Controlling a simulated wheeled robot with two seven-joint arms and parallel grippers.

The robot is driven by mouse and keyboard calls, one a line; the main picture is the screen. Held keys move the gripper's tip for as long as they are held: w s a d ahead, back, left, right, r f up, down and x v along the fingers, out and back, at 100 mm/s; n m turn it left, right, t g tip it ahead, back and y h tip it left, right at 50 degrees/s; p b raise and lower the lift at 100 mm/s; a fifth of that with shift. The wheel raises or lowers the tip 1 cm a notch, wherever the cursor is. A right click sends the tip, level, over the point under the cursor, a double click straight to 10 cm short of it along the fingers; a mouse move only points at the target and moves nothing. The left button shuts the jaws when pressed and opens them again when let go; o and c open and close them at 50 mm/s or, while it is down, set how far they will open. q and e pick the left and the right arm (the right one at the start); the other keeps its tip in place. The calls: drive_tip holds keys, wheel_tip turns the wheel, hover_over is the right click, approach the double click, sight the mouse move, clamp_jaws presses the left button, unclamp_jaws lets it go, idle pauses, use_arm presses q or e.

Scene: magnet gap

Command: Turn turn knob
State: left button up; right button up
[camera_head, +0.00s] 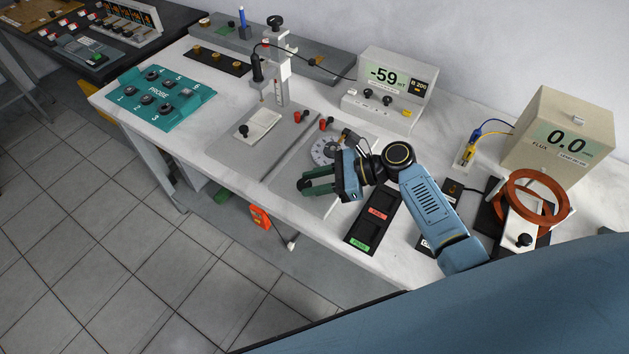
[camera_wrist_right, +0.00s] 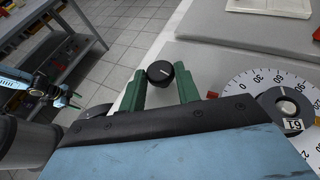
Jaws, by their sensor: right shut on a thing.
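A black round knob (camera_wrist_right: 160,72) with a white pointer line shows in the right wrist view, at the front edge of a grey base plate. My right gripper (camera_head: 318,183) has green fingers, which in the right wrist view (camera_wrist_right: 160,80) stand on either side of this knob and are shut on it. In the head view the fingers hide the knob. A white round dial (camera_head: 325,151) with degree marks lies just behind the gripper; it also shows at the right of the wrist view (camera_wrist_right: 262,92).
A meter (camera_head: 397,80) reading -59 stands behind the dial. A black tray (camera_head: 373,220) with red and green labels lies right of the gripper. A flux meter (camera_head: 562,135) and copper coil (camera_head: 510,198) stand farther right. A teal probe board (camera_head: 160,97) lies left.

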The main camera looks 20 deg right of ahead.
drive_tip(key=shift+n+g, duration=0.3)
drive_tip(key=o, duration=0.9)
drive_tip(key=shift+o, duration=0.2)
drive_tip(key=p+v, duration=0.1)
drive_tip(key=v, duration=1.2)
drive_tip(key=shift+d, duration=0.25)
